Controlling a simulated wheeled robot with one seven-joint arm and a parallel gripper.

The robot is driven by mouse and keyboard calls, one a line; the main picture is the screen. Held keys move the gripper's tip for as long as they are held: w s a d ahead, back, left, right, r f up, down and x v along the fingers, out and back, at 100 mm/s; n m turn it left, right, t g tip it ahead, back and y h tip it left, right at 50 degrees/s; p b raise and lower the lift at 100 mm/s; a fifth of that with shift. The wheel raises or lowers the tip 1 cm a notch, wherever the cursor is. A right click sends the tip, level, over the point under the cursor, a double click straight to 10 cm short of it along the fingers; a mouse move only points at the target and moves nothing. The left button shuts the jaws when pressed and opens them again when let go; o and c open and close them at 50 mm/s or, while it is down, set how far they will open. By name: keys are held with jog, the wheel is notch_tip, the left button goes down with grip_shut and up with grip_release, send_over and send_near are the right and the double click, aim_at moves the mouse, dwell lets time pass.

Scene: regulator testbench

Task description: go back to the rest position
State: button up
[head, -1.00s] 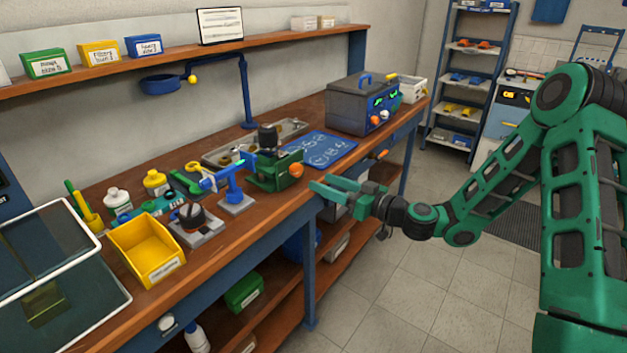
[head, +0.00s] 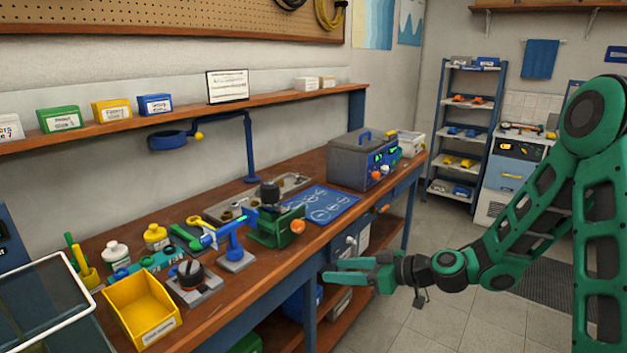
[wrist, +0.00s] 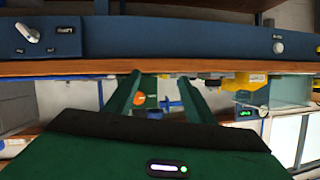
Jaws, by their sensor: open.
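My gripper (head: 345,271) is green, open and empty in the head view. It hangs in the air in front of the workbench (head: 258,304), beside the bench's front edge and below the top. My green arm reaches in from the right. In the wrist view the two fingers of my gripper (wrist: 160,88) stand apart with nothing held between them. The bench's blue front (wrist: 180,40) runs across the upper part of that view.
On the bench stand a yellow bin (head: 141,308), a green vise (head: 276,226), a blue mat (head: 320,203) and a grey instrument box (head: 362,160). A shelf rack (head: 465,130) stands at the back. The tiled floor (head: 400,325) in front of the bench is clear.

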jog(key=s+d+m+g+h, duration=0.25)
jog(key=s+d+h, duration=0.35)
jog(key=d, duration=0.5)
jog(key=s+d+m+g+h, duration=0.2)
jog(key=s+d+m+h, duration=0.2)
jog(key=s+d, duration=0.6)
jog(key=s+d+r+m+g+h, duration=0.1)
jog(key=s+d+r+m, duration=0.2)
jog(key=s, duration=0.6)
jog(key=s+d+r+m+g+h, duration=0.1)
jog(key=s+d+r+m, duration=0.3)
jog(key=s+d+m, duration=0.3)
jog(key=shift+s+d, duration=0.95)
jog(key=shift+s, duration=0.25)
